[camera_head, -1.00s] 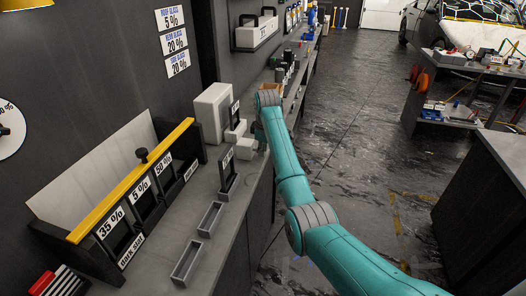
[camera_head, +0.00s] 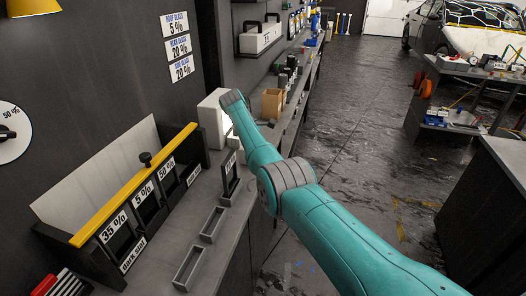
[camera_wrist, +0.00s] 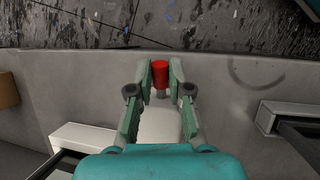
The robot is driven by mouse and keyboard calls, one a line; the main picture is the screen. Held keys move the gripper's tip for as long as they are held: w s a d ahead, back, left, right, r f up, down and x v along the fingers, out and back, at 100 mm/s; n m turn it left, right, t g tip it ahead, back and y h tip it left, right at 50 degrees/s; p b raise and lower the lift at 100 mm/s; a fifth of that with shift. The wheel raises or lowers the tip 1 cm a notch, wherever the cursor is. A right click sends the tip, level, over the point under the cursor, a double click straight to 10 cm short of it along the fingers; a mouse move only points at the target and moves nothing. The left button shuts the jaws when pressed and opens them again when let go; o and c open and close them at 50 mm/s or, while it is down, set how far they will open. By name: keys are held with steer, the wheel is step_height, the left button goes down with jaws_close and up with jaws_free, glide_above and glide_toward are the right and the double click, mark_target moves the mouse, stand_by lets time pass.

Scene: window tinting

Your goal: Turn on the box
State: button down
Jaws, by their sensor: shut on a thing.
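The white box (camera_head: 210,118) stands on the grey counter against the wall in the head view, partly hidden by my arm. In the wrist view, a red knob (camera_wrist: 160,67) on a short grey stem stands between my fingertips. My gripper (camera_wrist: 161,72) is shut on this red knob, one finger on each side. A pale rounded part (camera_wrist: 160,125) lies below the knob between my fingers. In the head view, my arm hides the gripper and the knob.
A dark rack with a yellow bar (camera_head: 135,182) and percent labels stands left on the counter. Two grey trays (camera_head: 190,268) lie in front of it. A cardboard box (camera_head: 272,103) stands beyond my arm.

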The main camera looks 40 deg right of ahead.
steer(key=shift+w+r+g+h, duration=0.2)
steer(key=shift+r+g+h, duration=0.15)
steer(key=shift+g+h, duration=0.05)
stand_by(0.7)
steer(key=c, duration=1.1)
jaws_free()
steer(key=shift+a, duration=0.1)
steer(key=shift+s, duration=0.1)
steer(key=shift+f, duration=0.2)
steer(key=shift+f, duration=0.15)
steer(key=shift+s+t+y, duration=0.1)
steer(key=shift+t+y, duration=0.4)
steer(key=shift+t, duration=0.1)
